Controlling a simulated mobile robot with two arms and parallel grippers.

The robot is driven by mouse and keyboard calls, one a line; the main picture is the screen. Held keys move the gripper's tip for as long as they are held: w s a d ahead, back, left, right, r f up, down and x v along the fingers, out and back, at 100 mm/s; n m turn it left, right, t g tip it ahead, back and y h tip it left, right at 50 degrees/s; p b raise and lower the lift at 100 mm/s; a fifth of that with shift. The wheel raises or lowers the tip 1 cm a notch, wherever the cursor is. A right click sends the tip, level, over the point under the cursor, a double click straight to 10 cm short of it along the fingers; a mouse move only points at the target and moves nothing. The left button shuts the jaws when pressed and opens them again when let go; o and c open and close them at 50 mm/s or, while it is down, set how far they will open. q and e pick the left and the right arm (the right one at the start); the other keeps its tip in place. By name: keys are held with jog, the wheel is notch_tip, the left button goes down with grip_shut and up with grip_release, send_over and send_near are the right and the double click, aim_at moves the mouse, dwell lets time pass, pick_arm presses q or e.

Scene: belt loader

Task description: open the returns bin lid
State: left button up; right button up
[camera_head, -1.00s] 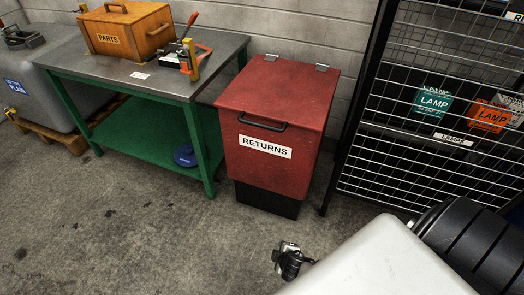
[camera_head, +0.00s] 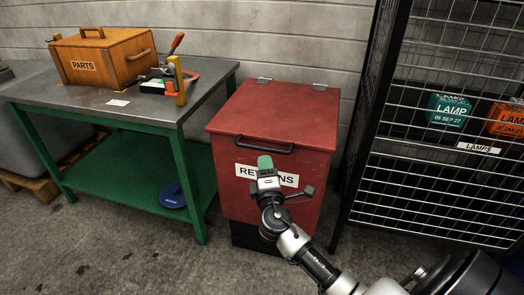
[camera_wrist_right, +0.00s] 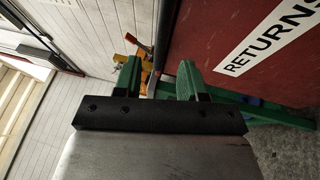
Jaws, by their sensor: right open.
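The red returns bin (camera_head: 262,197) stands against the block wall with its lid (camera_head: 275,112) shut. Two grey hinges show at the lid's back edge, and a black handle (camera_head: 264,146) is on its front edge. My right gripper (camera_head: 266,166), with green fingertips, is in front of the bin, just below the handle, and covers part of the RETURNS label (camera_head: 290,180). In the right wrist view the gripper (camera_wrist_right: 160,80) is open with nothing between its fingers. The bin's red front and label (camera_wrist_right: 268,38) show there at the right. My left gripper is not in view.
A steel-topped green table (camera_head: 115,115) stands left of the bin, holding a wooden PARTS box (camera_head: 102,58) and a clamp-like tool (camera_head: 170,75). A black-framed wire cage (camera_head: 435,150) stands close on the right. Floor in front is free.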

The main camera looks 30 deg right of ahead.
aim_at(262, 149)
jog(key=x, duration=0.7)
jog(key=shift+w, duration=0.25)
grip_shut()
